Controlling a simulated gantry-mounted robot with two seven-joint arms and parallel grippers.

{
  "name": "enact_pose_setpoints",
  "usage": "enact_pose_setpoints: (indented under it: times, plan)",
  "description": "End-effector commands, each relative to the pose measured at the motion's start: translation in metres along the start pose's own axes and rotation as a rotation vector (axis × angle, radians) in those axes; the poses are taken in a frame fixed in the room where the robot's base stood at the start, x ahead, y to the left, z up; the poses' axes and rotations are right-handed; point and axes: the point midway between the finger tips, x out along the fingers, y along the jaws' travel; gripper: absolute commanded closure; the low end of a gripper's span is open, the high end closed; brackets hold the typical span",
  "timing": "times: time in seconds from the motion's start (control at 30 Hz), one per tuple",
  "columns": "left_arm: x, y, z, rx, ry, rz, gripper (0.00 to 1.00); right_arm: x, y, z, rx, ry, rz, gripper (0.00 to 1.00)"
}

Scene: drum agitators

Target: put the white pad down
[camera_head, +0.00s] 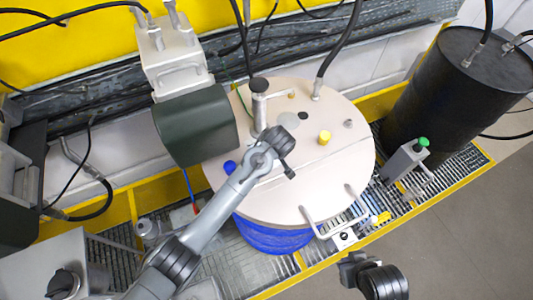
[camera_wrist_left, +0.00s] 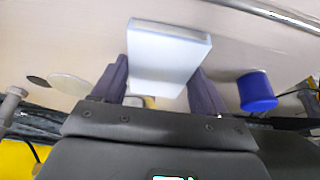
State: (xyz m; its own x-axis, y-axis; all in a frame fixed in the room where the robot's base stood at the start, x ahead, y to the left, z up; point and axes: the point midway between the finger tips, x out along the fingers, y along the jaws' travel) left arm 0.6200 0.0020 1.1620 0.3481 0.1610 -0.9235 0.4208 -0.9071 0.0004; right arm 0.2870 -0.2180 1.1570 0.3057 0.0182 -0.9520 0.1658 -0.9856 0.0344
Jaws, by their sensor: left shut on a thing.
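The white pad (camera_wrist_left: 168,62) is a pale rectangular block between the two dark fingers of my left gripper (camera_wrist_left: 160,70) in the left wrist view. The fingers are shut on its sides. Behind it is the pale round drum lid (camera_head: 345,165); whether the pad touches the lid I cannot tell. In the head view my left arm reaches over the lid from the lower left, and its wrist hides the gripper and pad. A dark part of my right arm shows at the bottom, but its gripper is not visible.
A blue cap (camera_wrist_left: 256,91) and a pale disc (camera_wrist_left: 68,88) are on the lid, either side of my gripper. A yellow cap (camera_head: 325,137) and a handle (camera_head: 333,221) are further right. A dark green motor housing (camera_head: 197,126) stands at the lid's left; a black drum (camera_head: 445,85) stands right.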

Motion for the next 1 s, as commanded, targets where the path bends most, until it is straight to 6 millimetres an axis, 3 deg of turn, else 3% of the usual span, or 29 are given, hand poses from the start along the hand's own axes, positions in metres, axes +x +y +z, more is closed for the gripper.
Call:
enact_pose_setpoints:
  times: [0.13, 0.17, 0.3, 0.73, 1.0]
  plan:
    - [0.003, 0.000, 0.002, 0.000, 0.000, 0.000, 0.60, 0.001, 0.000, 0.000, 0.000, 0.000, 0.000, 1.00]
    - [0.003, 0.000, 0.001, 0.000, 0.000, 0.000, 0.24, 0.001, 0.000, 0.000, 0.000, 0.000, 0.000, 1.00]
    - [0.003, 0.000, 0.001, 0.000, 0.000, 0.000, 0.02, 0.001, 0.000, 0.000, 0.000, 0.000, 0.000, 1.00]
    - [-0.004, 0.001, 0.000, 0.000, 0.001, 0.002, 0.01, 0.000, 0.000, 0.000, 0.000, 0.001, 0.000, 1.00]
    - [-0.043, 0.002, 0.000, 0.001, 0.002, 0.005, 0.01, 0.007, 0.000, 0.002, 0.001, 0.001, 0.000, 1.00]
